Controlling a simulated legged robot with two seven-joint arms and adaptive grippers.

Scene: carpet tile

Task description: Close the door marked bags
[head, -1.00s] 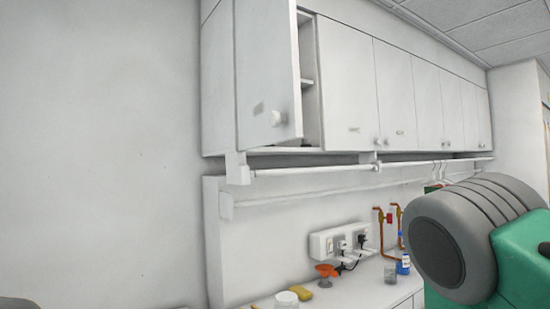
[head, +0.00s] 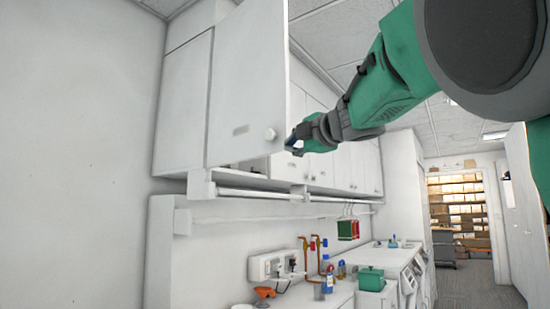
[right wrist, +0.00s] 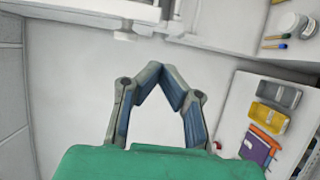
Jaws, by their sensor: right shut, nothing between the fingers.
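A white wall-cabinet door (head: 235,85) stands open at the left end of the cabinet row. It has a round white knob (head: 270,134) near its lower right corner and a small label (head: 240,130) too small to read. My right gripper (head: 292,146) is at the door's free edge, just right of the knob; I cannot tell whether it touches the door. In the right wrist view the fingers of my right gripper (right wrist: 168,84) are shut with nothing between them. My left gripper is not in view.
More closed cabinet doors (head: 345,165) run to the right. A white rail (head: 250,194) runs below them. The counter holds a blue bottle (head: 327,283), an orange object (head: 264,293) and a green pot (head: 371,279). A doorway with shelves (head: 460,205) is beyond.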

